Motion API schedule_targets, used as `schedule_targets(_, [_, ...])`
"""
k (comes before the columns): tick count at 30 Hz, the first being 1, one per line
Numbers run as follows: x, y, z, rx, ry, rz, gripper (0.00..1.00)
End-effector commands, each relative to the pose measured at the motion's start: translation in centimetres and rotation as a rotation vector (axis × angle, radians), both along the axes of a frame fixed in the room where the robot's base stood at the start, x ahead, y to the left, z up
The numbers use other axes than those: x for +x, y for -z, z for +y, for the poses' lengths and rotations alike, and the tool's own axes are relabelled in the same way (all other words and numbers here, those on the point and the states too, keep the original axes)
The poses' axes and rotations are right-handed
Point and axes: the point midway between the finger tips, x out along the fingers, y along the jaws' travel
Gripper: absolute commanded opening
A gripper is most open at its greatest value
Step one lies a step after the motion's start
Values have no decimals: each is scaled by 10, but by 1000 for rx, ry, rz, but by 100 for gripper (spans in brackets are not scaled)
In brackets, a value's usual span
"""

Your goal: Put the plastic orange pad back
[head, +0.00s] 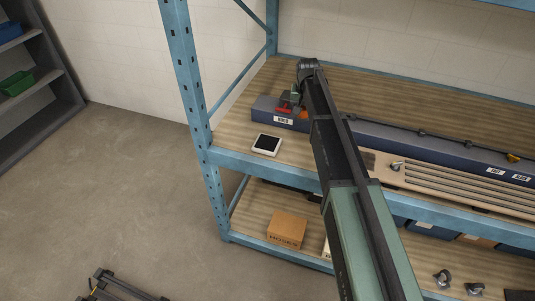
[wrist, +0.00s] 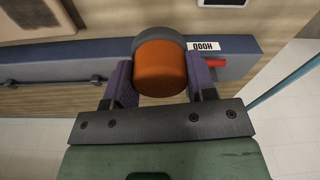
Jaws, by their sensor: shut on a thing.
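The orange pad (wrist: 160,70) is a short, rounded orange piece between the two purple fingers of my gripper (wrist: 158,62) in the wrist view. My gripper is shut on it. A dark grey rounded piece (wrist: 158,40) sits against its far side; I cannot tell whether they are joined. Both are over the long blue-grey bar (wrist: 60,70), near its end with the white label (wrist: 204,45). In the head view a bit of the orange pad (head: 304,115) shows beside my gripper (head: 298,101), above the bar (head: 265,106). My arm hides part of the bar.
A red piece (head: 284,109) is on the bar close to my gripper. A white-framed dark tablet-like thing (head: 267,144) lies on the shelf board in front. A slatted wooden rack (head: 450,184) lies to the right. A blue upright (head: 185,70) stands at left.

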Motion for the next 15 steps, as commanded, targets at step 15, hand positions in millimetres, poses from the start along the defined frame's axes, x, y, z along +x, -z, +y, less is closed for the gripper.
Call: schedule_targets(15, [0, 100, 0, 0, 0, 0, 32])
